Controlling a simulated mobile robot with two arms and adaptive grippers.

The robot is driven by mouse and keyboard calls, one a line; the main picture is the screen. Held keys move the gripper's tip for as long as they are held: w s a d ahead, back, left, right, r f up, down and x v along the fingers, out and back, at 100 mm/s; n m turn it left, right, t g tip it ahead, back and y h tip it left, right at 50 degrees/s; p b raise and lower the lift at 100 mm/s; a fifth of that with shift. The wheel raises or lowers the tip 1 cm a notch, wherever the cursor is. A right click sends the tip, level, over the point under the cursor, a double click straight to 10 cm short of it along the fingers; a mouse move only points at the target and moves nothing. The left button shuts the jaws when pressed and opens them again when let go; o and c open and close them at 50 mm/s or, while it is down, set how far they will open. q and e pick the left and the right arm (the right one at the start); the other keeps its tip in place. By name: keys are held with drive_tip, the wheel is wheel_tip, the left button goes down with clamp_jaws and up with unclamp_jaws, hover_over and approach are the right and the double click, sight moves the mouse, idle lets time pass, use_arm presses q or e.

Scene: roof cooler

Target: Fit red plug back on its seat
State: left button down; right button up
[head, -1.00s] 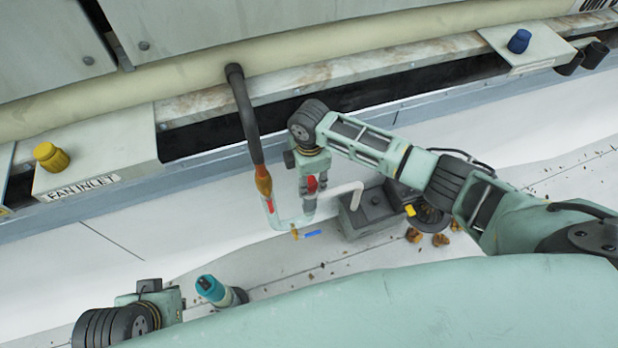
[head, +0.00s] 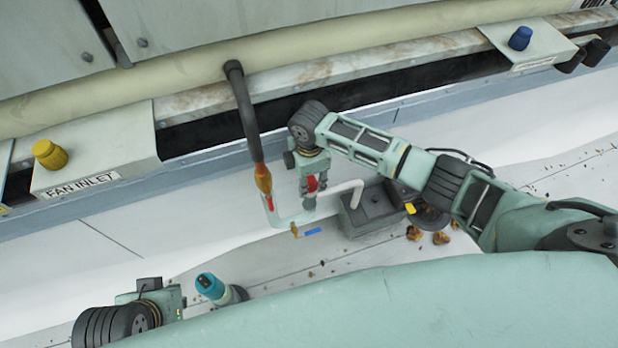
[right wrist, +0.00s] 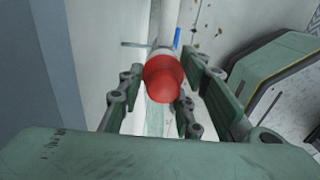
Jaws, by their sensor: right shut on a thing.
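My right gripper (head: 310,190) is shut on the red plug (head: 311,182), above the upright right leg of the pale U-shaped pipe (head: 283,222). In the right wrist view the plug's round red end (right wrist: 163,80) lies between the two fingers (right wrist: 160,97), in line with the pale pipe behind it. The fingers hide the plug's lower end, so I cannot tell whether it touches its seat. My left gripper (head: 165,300) shows only in part at the lower left; its fingertips are hidden.
A dark hose (head: 246,115) drops to an orange fitting (head: 263,180) on the pipe. A blue-handled valve (head: 311,232) sits below. A grey box (head: 372,212) stands at right, with brown debris (head: 440,238) nearby. A teal-topped cylinder (head: 212,287) stands near my left arm. Pale floor left of the pipe is clear.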

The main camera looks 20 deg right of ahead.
drive_tip(key=shift+f, duration=0.25)
drive_tip(key=o, duration=1.1)
drive_tip(key=o, duration=0.5)
drive_tip(key=shift+c, duration=0.2)
drive_tip(key=shift+r, duration=0.1)
